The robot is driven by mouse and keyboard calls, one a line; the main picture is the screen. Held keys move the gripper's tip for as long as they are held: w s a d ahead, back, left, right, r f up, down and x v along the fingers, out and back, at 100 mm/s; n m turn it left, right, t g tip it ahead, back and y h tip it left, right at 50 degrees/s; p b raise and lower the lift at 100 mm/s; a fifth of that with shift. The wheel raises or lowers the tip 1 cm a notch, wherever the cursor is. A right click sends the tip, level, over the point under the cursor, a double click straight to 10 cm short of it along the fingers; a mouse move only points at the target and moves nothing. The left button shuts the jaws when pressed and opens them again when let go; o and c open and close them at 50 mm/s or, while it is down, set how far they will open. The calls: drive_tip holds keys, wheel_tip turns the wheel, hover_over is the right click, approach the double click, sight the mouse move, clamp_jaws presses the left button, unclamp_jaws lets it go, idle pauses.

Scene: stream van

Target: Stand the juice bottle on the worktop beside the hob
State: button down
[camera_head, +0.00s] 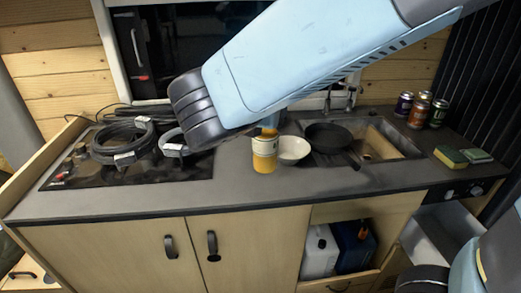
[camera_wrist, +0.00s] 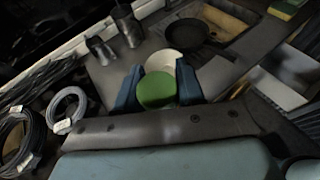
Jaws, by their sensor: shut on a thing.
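The juice bottle (camera_head: 264,154) is orange with a pale label band and stands upright over the worktop (camera_head: 240,193), right of the hob. I cannot tell whether its base touches the worktop. Its green cap (camera_wrist: 157,91) lies between the blue fingers of my gripper (camera_wrist: 158,82) in the wrist view, and they are shut on the bottle.
A white bowl (camera_head: 294,150) stands close right of the bottle. A dark frying pan (camera_head: 330,137) sits farther right, near the sink (camera_head: 384,140). Several cans (camera_head: 418,112) and sponges (camera_head: 452,157) are at the far right. The front strip of worktop is clear.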

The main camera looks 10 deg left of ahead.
drive_tip(key=w+a+f, duration=0.3)
drive_tip(key=w+f, duration=0.3)
drive_tip(key=w+a+f, duration=0.3)
drive_tip(key=w+f, duration=0.3)
drive_tip(key=f, duration=0.1)
drive_tip(key=shift+a, duration=0.4)
drive_tip(key=c, duration=0.7)
unclamp_jaws()
drive_tip(key=shift+f, duration=0.1)
drive_tip(key=v, duration=1.2)
drive_tip(key=shift+s, duration=0.1)
